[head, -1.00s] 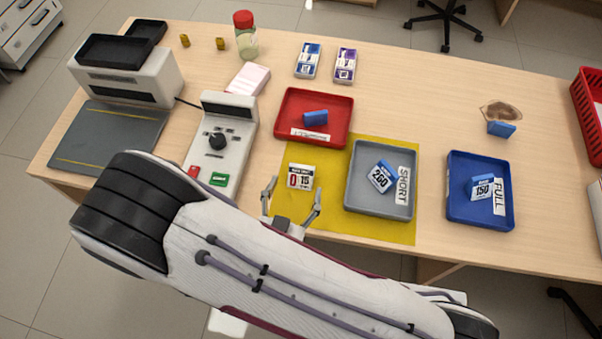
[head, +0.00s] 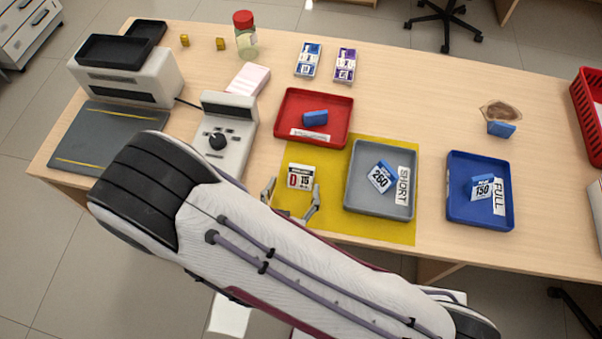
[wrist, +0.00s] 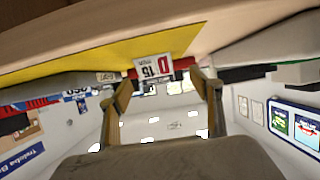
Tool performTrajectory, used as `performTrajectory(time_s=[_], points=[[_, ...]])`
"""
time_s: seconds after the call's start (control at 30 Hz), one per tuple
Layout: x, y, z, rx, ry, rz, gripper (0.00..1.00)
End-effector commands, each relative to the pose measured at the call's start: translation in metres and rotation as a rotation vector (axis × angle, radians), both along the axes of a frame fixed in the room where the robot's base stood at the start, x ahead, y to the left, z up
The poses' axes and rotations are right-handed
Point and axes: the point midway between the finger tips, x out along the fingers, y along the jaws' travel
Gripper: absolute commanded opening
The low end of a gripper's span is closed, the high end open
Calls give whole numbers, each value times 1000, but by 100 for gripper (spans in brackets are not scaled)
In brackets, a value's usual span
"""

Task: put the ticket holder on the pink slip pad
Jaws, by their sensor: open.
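The pink slip pad (head: 248,80) lies on the counter at the back left, behind the grey console, with nothing on it. A small white piece with a red 0 and a black 15 (head: 300,177), which seems to be the ticket holder, is on the yellow mat left of the grey tray. My gripper (head: 292,190) is open and empty at the mat's front-left edge, close in front of this piece. In the wrist view the piece (wrist: 156,69) shows between and beyond my fingertips (wrist: 161,80). I cannot tell any contact.
The grey tray (head: 352,202) stands on the yellow mat (head: 330,225). A red tray (head: 343,97) is behind it and a blue tray (head: 480,222) to the right. The console (head: 238,140) and a red-capped jar (head: 247,45) are near the pad.

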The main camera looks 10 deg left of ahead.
Motion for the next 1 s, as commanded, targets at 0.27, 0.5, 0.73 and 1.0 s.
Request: performTrajectory(time_s=[0.27, 0.5, 0.73, 1.0], points=[[6, 0, -2, 0, -1, 1, 64], [6, 0, -2, 0, -1, 1, 64], [12, -2, -2, 1, -1, -1, 64], [31, -7, -4, 0, -1, -2, 64]])
